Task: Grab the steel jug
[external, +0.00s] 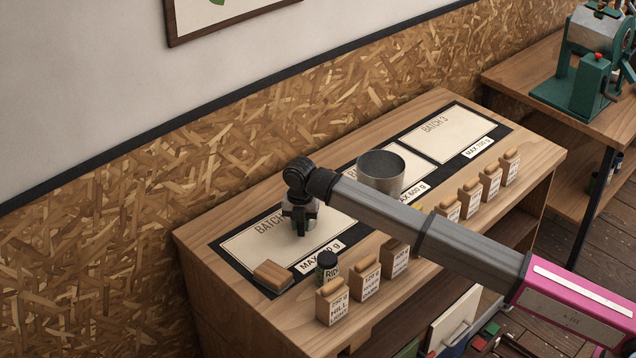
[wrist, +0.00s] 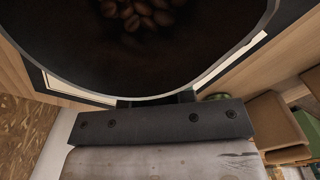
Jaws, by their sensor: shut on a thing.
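The steel jug (wrist: 90,50) fills the top of the wrist view, with a thin grey rim, a dark inside and coffee beans at the bottom. My gripper (external: 300,212) is over the left batch field in the external view and is shut on the jug. In the wrist view the fingers (wrist: 158,99) meet the jug's near wall at the rim.
Several labelled wooden-topped blocks (external: 333,302) line the bench's front, beside a small dark jar (external: 327,267). A wood-topped block (external: 272,274) lies at the left. The batch 3 field (external: 437,135) is clear.

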